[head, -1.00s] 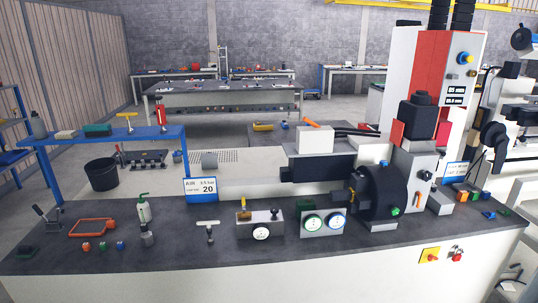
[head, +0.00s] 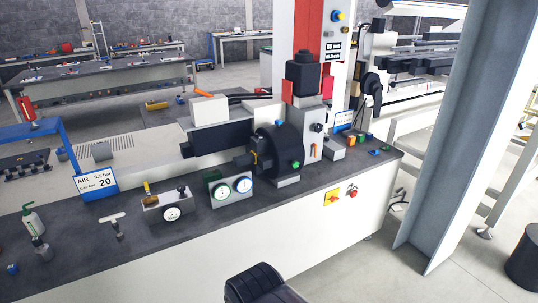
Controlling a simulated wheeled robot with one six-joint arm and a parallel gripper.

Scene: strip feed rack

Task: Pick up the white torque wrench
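A white T-handled tool, which I take for the white torque wrench (head: 113,221), stands upright on the dark bench top (head: 195,228) in the left part of the head view. Its white crossbar is on top, and a grey shaft runs down to a dark foot. It stands apart from its neighbours. My gripper is not in view.
Left of the wrench stand a grey fitting (head: 41,248) and a green-topped white bottle (head: 34,222). Right of it are a grey gauge block (head: 168,207) and a twin-gauge box (head: 230,188). A black ribbed form (head: 258,283) at the bottom edge is unclear. A grey column (head: 455,130) rises at right.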

